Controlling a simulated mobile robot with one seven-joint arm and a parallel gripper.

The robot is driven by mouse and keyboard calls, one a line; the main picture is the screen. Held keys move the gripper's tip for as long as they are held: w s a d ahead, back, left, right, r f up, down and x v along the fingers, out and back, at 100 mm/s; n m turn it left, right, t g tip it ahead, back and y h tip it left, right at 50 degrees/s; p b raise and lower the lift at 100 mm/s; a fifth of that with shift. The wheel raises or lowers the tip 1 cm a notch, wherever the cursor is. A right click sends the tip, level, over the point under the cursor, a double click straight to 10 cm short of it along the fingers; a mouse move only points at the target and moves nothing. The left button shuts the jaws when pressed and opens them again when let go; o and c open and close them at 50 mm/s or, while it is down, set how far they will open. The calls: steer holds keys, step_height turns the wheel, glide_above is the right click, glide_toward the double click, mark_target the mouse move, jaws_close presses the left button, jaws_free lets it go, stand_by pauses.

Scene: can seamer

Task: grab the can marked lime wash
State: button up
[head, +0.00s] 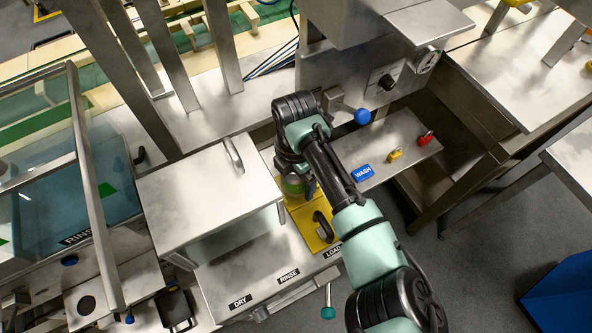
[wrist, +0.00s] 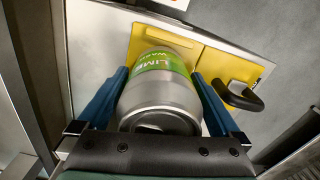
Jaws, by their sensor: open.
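The can marked lime wash (wrist: 160,92) is silver with a green label reading "LIME WASH". In the wrist view it stands on a yellow plate (wrist: 208,62), its end facing the camera. My gripper (wrist: 160,92) is open, with one blue finger on each side of the can. The can's left and right sides are close to the fingers; I cannot tell whether they touch. In the head view only a green part of the can (head: 292,186) shows below my wrist, the rest hidden by my arm.
A yellow plate with a black handle (head: 322,227) lies right beside the can, by the "LOAD" label. A steel box with a handle (head: 190,185) stands to the left.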

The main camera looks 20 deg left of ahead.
steer(key=shift+f, duration=0.3)
jaws_close()
steer(key=shift+r, duration=0.1)
